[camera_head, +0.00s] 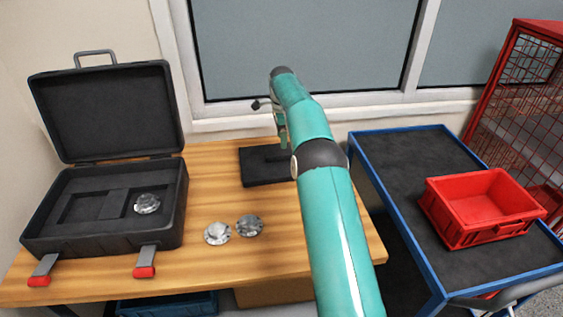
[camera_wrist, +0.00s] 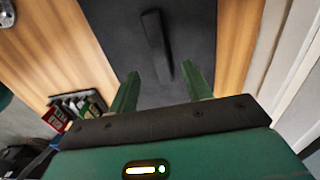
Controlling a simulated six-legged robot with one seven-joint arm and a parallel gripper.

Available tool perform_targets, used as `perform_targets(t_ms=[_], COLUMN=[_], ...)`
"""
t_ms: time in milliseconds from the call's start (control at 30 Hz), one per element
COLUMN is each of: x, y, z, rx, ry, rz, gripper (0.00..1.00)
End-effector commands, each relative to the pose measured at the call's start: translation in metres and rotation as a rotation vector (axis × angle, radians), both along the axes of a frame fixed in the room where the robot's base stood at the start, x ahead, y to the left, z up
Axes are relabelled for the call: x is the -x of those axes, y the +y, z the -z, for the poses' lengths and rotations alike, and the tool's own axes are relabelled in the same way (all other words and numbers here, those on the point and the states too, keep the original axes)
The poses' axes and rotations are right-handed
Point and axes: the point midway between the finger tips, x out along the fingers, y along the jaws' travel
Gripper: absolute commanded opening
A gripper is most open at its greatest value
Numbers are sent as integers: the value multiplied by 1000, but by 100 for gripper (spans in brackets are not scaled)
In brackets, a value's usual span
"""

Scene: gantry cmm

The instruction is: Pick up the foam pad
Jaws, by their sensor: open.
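The foam pad (camera_head: 256,173) is a flat black block with a raised narrow ridge. It lies on the wooden table near its back edge, partly hidden behind my arm in the head view. In the wrist view the dark pad (camera_wrist: 185,30) fills the upper middle, with its ridge running up from between the fingertips. My gripper (camera_wrist: 160,68) is open and empty, above the pad, with one finger on each side of the ridge's near end. I cannot tell whether they touch. In the head view my arm hides most of the gripper.
An open black case (camera_head: 104,238) stands at the left of the wooden table (camera_head: 215,275), with a metal flanged part (camera_head: 147,203) in it. Two similar parts (camera_head: 217,233) (camera_head: 249,225) lie on the table. A red crate (camera_head: 462,238) sits on the blue-edged cart (camera_head: 392,175) at right.

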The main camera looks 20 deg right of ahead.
Motion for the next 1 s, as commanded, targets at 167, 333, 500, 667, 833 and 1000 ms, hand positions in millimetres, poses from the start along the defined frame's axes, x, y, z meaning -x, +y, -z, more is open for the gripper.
perform_targets(t_ms=[167, 333, 500, 667, 833, 1000], x=[0, 1, 1, 1, 1, 1], y=[0, 1, 1, 2, 2, 2], z=[17, 35, 62, 70, 69, 69], rx=[1, 0, 1, 0, 0, 1], ry=[0, 3, 2, -1, -1, -1], rz=[0, 0, 0, 0, 0, 0], gripper=[49, 49, 49, 49, 49, 16])
